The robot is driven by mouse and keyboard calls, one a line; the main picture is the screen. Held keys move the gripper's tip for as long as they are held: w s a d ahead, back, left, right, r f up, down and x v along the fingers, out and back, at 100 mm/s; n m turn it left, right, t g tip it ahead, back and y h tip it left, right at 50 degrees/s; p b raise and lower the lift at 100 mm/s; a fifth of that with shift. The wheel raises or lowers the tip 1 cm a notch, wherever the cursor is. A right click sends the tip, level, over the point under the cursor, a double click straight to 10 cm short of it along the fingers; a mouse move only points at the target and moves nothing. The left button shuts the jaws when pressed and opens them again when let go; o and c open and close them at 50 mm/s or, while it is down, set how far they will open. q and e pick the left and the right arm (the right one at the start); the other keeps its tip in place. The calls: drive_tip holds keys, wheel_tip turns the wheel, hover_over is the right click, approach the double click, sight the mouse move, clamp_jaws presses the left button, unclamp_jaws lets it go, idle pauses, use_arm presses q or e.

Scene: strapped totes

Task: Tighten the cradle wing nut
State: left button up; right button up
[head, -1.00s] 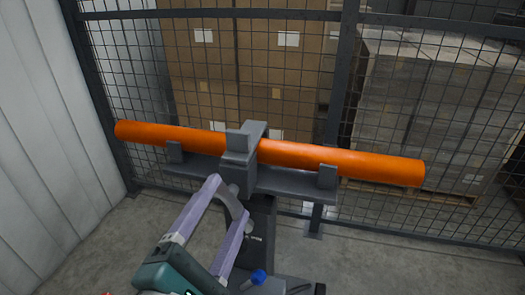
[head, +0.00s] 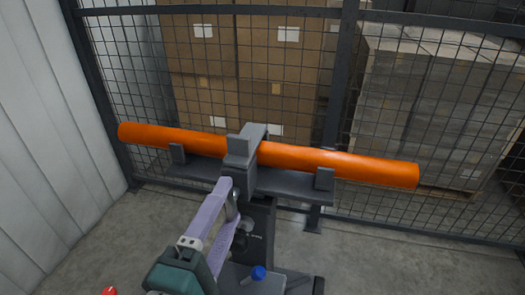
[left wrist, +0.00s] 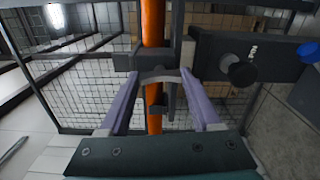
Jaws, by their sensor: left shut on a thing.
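An orange pipe (head: 340,163) lies across a dark grey cradle (head: 290,184), with a grey clamp (head: 240,150) over its middle. The grey wing nut (head: 233,207) is on the near face of the cradle, below the clamp. My left gripper (head: 229,203) has its lilac fingers shut on the wing nut. In the left wrist view, the wing nut (left wrist: 160,75) shows as a curved grey piece spanning the gap between the fingertips. Its far side and thread are hidden. My right gripper is not in view.
A dark post (head: 258,225) carries the cradle. A dark knob (left wrist: 242,74) and a blue knob (head: 258,272) are on the stand. A mesh fence (head: 340,100) stands close behind, with boxes (head: 280,80) and a pallet stack (head: 430,110) beyond.

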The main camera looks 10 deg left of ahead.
use_arm(q)
drive_tip(key=o, duration=1.4)
drive_tip(key=s, duration=1)
drive_tip(key=shift+a+b, duration=0.2)
drive_tip(key=shift+b, duration=0.2)
